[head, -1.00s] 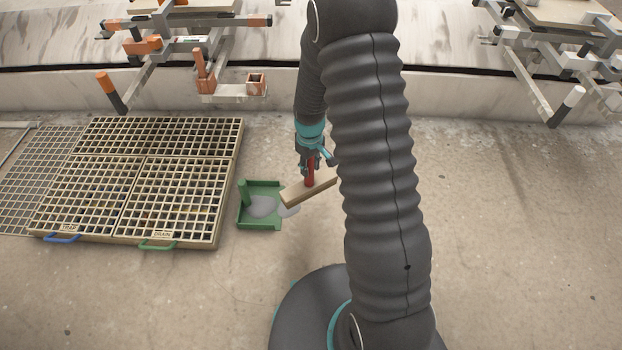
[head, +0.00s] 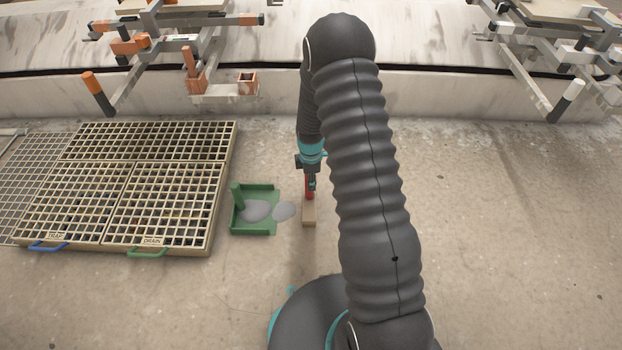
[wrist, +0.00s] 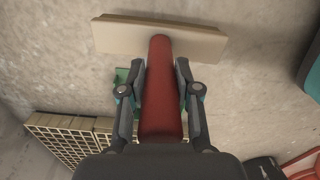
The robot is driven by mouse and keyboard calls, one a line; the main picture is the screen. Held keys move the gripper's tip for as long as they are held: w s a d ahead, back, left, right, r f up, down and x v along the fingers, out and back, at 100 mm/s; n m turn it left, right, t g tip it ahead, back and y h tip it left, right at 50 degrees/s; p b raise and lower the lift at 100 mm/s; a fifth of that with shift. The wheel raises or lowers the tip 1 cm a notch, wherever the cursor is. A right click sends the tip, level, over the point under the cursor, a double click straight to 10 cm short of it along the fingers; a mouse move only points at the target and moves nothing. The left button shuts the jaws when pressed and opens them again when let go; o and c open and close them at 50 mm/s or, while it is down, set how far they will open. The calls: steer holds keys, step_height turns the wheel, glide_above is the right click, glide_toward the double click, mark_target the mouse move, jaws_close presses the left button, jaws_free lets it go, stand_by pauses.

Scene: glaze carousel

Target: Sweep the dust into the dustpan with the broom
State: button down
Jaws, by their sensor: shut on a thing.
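My gripper (head: 310,182) is shut on the red handle of the broom (head: 309,213), whose pale block head is low over the floor or on it; I cannot tell which. In the wrist view the broom handle (wrist: 161,90) runs between my gripper's fingers (wrist: 161,92), with the wide head beyond. The green dustpan (head: 240,226) lies on the floor left of the broom, its open side facing right. Grey dust (head: 255,211) lies in the dustpan. Another grey dust patch (head: 285,211) is at its open edge, between pan and broom head, apart from the head.
Cream floor gratings (head: 165,205) with a blue and a green handle lie left of the dustpan. A carousel frame with orange parts (head: 130,45) hangs over the back ledge, and another frame (head: 560,50) is at the right. The floor at the right is bare.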

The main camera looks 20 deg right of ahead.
step_height(320, 180, down, 5)
steer(key=shift+r+b, duration=0.15)
steer(key=shift+b, duration=1)
steer(key=shift+w+a+f, duration=0.1)
steer(key=shift+a+f, duration=0.05)
steer(key=shift+f, duration=0.05)
steer(key=w+a, duration=0.2)
steer(key=a, duration=0.5)
step_height(320, 180, up, 7)
steer(key=p, duration=0.3)
steer(key=shift+w+f, duration=0.1)
